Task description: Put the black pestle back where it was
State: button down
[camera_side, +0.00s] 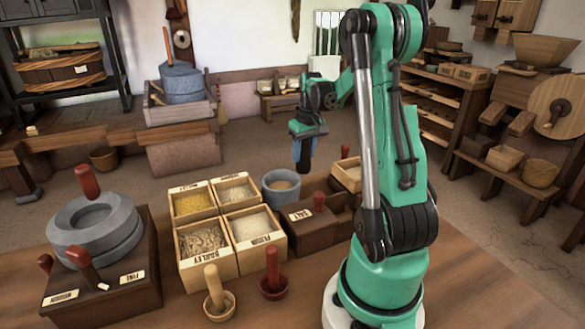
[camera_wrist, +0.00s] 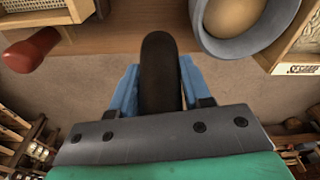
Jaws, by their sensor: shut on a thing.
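My gripper (camera_side: 305,142) is shut on the black pestle (camera_side: 303,163), which hangs upright in the air behind the boxes on the table. In the wrist view the black pestle (camera_wrist: 160,75) sits between the blue fingers of my gripper (camera_wrist: 160,88). A grey bowl (camera_side: 281,187) with tan contents stands on the table, below and a little left of the pestle in the side view; it also shows at the upper right of the wrist view (camera_wrist: 225,45). The pestle is apart from the bowl and the boxes.
Four labelled grain boxes (camera_side: 222,228) stand left of the bowl. A dark salt box (camera_side: 300,236) with a red knob is in front. A pale pestle in a wooden cup (camera_side: 219,306) and a red pestle in a red cup (camera_side: 273,288) stand nearer. A grey quern (camera_side: 95,232) is at left.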

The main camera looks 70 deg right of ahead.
aim_at(303, 166)
jog(key=shift+f, duration=2.2)
jog(key=shift+f, duration=0.1)
jog(key=c, duration=0.7)
grip_release()
jog(key=shift+o, duration=0.2)
